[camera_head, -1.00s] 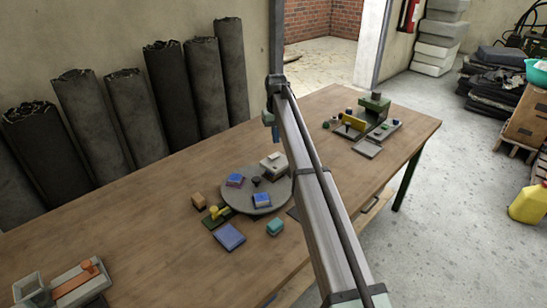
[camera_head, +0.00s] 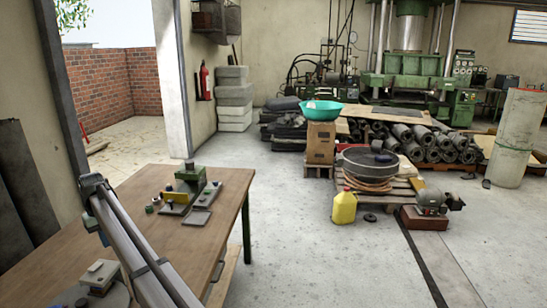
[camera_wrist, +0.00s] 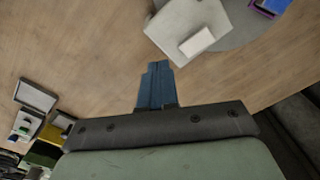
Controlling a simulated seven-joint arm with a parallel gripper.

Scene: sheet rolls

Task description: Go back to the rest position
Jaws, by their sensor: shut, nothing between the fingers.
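My gripper (camera_wrist: 157,84) shows in the wrist view, with its blue fingers together and nothing between them. It is above the wooden table (camera_wrist: 85,50), apart from the things on it. In the head view my arm slants up from the bottom edge over the table (camera_head: 60,245), and the fingers are mostly hidden or too small to make out there.
A grey block (camera_wrist: 190,25) on a round plate (camera_wrist: 245,30) lies close to the fingers. A green fixture (camera_head: 190,182) with a small tray (camera_head: 197,218) stands at the table's far end. Beyond the table, a yellow jug (camera_head: 344,208) stands on the floor; the floor between is clear.

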